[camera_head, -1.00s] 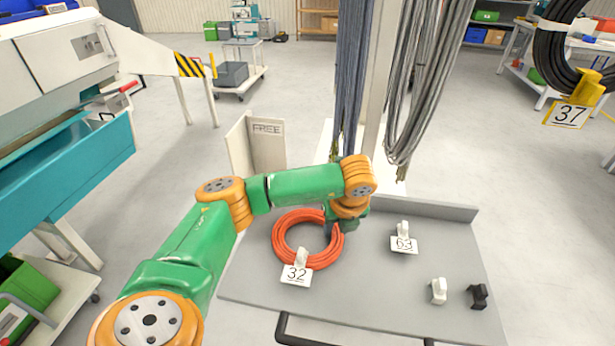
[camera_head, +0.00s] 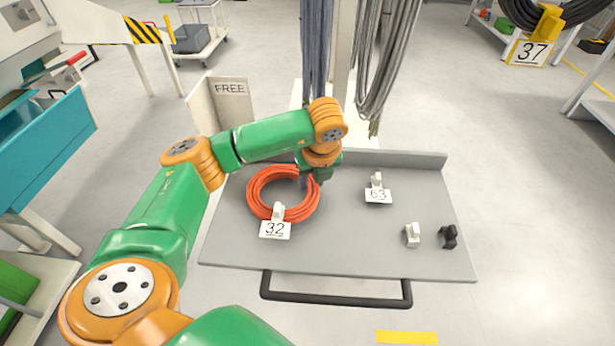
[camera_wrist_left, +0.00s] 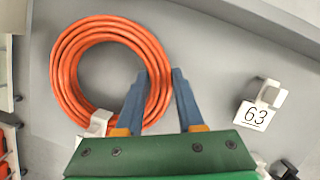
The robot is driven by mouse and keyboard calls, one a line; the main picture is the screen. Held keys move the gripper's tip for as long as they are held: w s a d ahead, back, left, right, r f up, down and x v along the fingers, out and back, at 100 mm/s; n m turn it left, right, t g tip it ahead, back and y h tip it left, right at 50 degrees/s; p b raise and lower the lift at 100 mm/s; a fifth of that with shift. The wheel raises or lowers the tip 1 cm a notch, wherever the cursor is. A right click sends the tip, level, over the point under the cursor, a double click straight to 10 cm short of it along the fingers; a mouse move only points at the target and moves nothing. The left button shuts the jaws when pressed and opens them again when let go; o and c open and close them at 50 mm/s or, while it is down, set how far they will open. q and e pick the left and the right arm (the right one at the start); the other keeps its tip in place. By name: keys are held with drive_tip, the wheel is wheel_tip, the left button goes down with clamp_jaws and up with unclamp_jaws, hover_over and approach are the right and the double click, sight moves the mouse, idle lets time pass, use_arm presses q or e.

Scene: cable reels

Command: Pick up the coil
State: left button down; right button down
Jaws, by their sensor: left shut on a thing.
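The orange coil (camera_head: 254,204) lies on the grey top of a cart (camera_head: 330,250), with a white holder and a "32" label (camera_head: 275,230) at its near side. My left gripper (camera_head: 314,181) is at the coil's right side, its fingers pointing down. In the left wrist view the gripper (camera_wrist_left: 158,78) has one finger inside the ring and one outside, shut on the strands of the coil (camera_wrist_left: 68,70). The coil looks flat on the surface; whether any of it is lifted I cannot tell. My right gripper is not in view.
A white holder with a "63" label (camera_head: 378,196) stands right of the coil. A white piece (camera_head: 412,235) and a black piece (camera_head: 449,237) stand farther right. Grey cables (camera_head: 385,70) hang behind the cart. A "FREE" panel (camera_head: 230,100) stands at the back left.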

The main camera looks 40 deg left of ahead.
use_arm(q)
drive_tip(key=v, duration=0.3)
drive_tip(key=shift+s+d+r+b, duration=0.15)
drive_tip(key=shift+s+r+b, duration=0.1)
drive_tip(key=shift+s+b, duration=0.1)
drive_tip(key=s+r, duration=0.1)
drive_tip(key=s+d+r+p, duration=0.1)
drive_tip(key=r, duration=0.1)
drive_tip(key=s+d+r+p, duration=0.1)
drive_tip(key=r, duration=0.1)
drive_tip(key=shift+r, duration=0.1)
drive_tip(key=s+d+r, duration=0.3)
drive_tip(key=s+d, duration=0.2)
drive_tip(key=s, duration=0.2)
drive_tip(key=shift+d+p, duration=0.3)
drive_tip(key=shift+w, duration=0.1)
